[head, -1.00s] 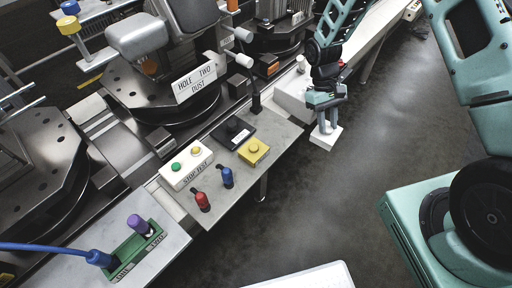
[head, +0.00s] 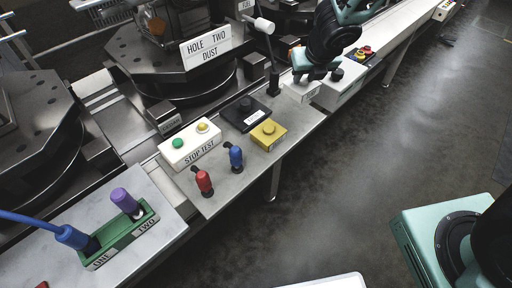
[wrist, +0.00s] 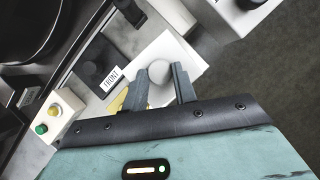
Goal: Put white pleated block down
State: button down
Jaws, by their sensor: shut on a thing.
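The white block (head: 301,91) is at the far end of the grey table, below my gripper (head: 316,76). In the wrist view my gripper (wrist: 159,70) has its two dark fingers on either side of a pale rounded part, which I take as the block's grip; the white top of the block (wrist: 158,40) spreads around it. The fingers are shut on it. The pleats cannot be made out. The block looks low over or on the table surface; I cannot tell whether it touches.
A white box with a black knob (head: 342,88) stands close to the right of the block. Nearer are a black panel (head: 246,113), a yellow button box (head: 268,134), a STOP TEST box (head: 190,146), and red (head: 203,183) and blue (head: 236,158) handles. Open floor lies right.

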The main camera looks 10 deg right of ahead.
jog(key=shift+s+a+f+n, duration=0.1)
jog(key=shift+a+f+n, duration=0.05)
jog(key=shift+a+n, duration=0.15)
notch_tip(320, 180, down, 10)
jog(key=b, duration=0.9)
jog(key=shift+b, duration=0.4)
jog(key=shift+d+r, duration=0.1)
jog(key=shift+r, duration=0.1)
jog(key=c, duration=1.1)
grip_release()
jog(key=shift+f, duration=0.1)
